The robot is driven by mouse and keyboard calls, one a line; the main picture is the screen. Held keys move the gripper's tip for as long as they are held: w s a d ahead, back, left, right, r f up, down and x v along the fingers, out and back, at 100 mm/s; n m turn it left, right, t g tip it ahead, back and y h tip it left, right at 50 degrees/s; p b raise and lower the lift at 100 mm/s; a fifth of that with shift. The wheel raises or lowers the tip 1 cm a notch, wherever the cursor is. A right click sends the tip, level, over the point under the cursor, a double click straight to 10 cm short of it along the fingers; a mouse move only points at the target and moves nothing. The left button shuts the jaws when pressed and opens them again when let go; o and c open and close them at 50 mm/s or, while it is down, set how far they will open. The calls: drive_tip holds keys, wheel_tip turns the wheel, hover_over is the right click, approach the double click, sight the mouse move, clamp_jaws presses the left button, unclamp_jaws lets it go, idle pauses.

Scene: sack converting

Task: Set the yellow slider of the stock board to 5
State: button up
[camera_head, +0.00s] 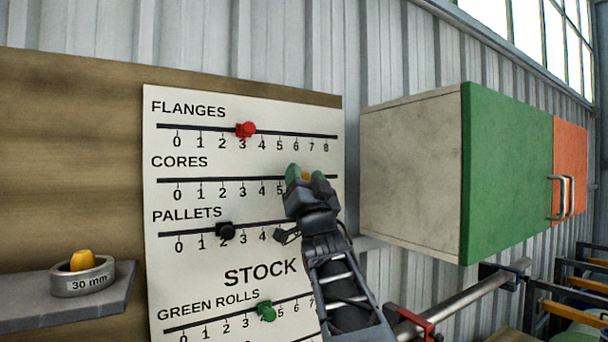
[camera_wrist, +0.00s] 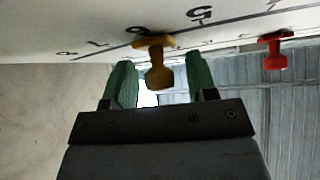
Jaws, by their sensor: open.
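The white stock board (camera_head: 200,250) has rows of numbered slots with coloured sliders. The yellow slider (camera_head: 305,176) is on the CORES row, just right of the 5, near where the 6 lies. In the wrist view the yellow slider (camera_wrist: 158,62) stands out from the board near an upside-down 6. My gripper (camera_head: 307,174) is open at this slider. In the wrist view its green fingertips (camera_wrist: 158,82) are on either side of the knob, with gaps on both sides. My gripper hides the CORES numbers past 5 in the head view.
A red slider (camera_head: 246,129) is at 3 on FLANGES above, a black slider (camera_head: 225,231) at 2 on PALLETS below, and a green slider (camera_head: 266,311) lower down. A wall cabinet (camera_head: 410,170) juts out right of the board. A shelf (camera_head: 70,312) is at left.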

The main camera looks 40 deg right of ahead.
clamp_jaws()
idle(0.5)
drive_tip(key=shift+f, duration=0.1)
